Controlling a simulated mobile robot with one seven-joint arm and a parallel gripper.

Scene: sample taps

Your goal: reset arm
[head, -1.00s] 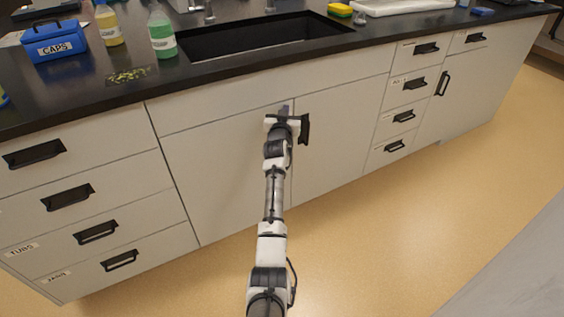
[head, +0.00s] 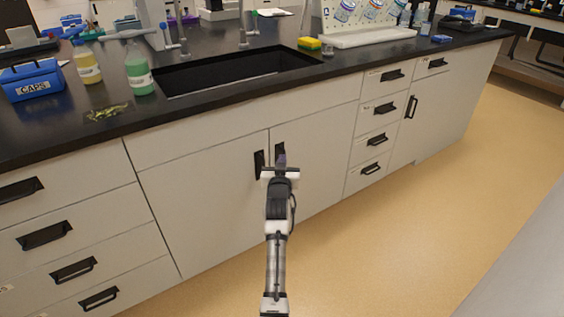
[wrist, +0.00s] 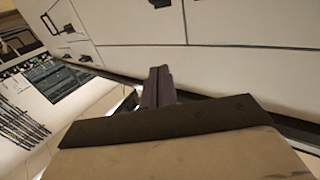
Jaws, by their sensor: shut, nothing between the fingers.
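My arm reaches up from the bottom middle of the head view, in front of the sink cabinet doors (head: 215,200). My gripper (head: 281,160) is at its far end, near the two black door handles (head: 259,164). In the head view it overlaps the right-hand handle, and I cannot tell whether it touches it. In the wrist view the dark fingers (wrist: 158,84) are together with nothing held between them. Both cabinet doors look closed.
A black counter (head: 200,112) with a sink (head: 235,70) runs above the cabinets. A blue caps box (head: 32,82), a yellow bottle (head: 88,64) and a green bottle (head: 139,74) stand at left. Drawers flank the doors. The tan floor (head: 400,240) at right is clear.

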